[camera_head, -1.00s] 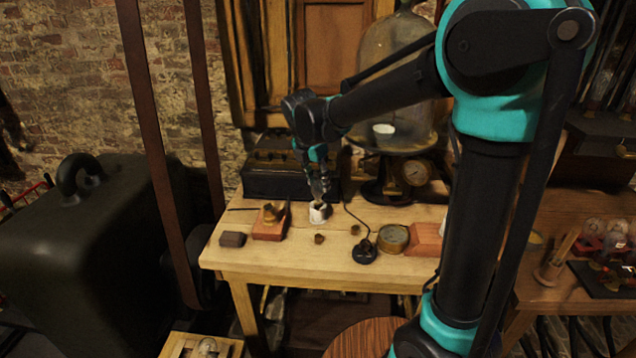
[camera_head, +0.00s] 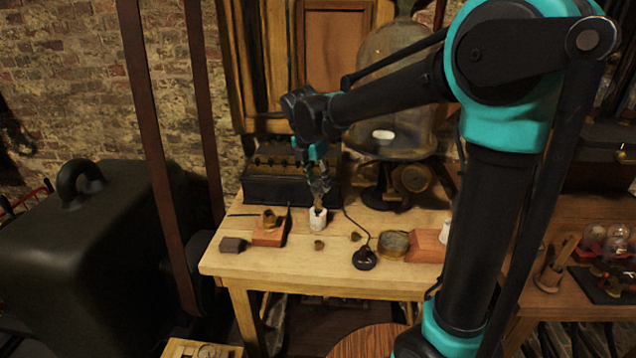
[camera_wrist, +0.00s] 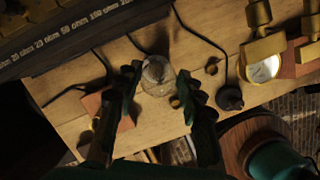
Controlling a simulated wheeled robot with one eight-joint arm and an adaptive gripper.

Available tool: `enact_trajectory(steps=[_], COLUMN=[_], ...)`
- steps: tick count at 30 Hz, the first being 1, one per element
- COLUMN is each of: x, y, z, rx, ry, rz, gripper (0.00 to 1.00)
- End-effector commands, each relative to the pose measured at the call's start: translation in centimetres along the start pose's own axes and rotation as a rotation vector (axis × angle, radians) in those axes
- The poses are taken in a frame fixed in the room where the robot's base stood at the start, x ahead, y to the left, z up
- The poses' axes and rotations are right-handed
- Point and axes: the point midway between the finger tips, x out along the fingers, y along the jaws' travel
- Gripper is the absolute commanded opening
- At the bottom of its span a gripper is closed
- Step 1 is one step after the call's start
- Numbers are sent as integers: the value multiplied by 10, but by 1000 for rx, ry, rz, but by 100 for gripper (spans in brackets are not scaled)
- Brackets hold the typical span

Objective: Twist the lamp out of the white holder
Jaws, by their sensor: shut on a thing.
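The white holder (camera_head: 318,219) stands upright on the wooden table in the head view. My gripper (camera_head: 319,194) points down just above it. In the wrist view the clear glass lamp (camera_wrist: 157,74) sits between the two fingertips of my gripper (camera_wrist: 158,80), which are shut on it. In the head view a small brownish part shows between the fingertips and the holder's top. I cannot tell whether the lamp's base is still inside the holder. The holder is hidden under the lamp in the wrist view.
A red-brown block (camera_head: 268,238) with a brass piece stands left of the holder. A dark block (camera_head: 233,245), small brass cups (camera_head: 319,245), a black knob with a cable (camera_head: 364,258) and a round gauge (camera_head: 394,243) lie around. A dark resistance box (camera_head: 283,188) stands behind.

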Motion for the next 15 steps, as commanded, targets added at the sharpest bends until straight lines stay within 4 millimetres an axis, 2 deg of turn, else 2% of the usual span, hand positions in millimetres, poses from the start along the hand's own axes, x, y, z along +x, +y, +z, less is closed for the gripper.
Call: enact_trajectory(steps=[15], x=[-36], y=[0], z=[10], rx=[0], ry=[0], rz=[0], gripper=[4])
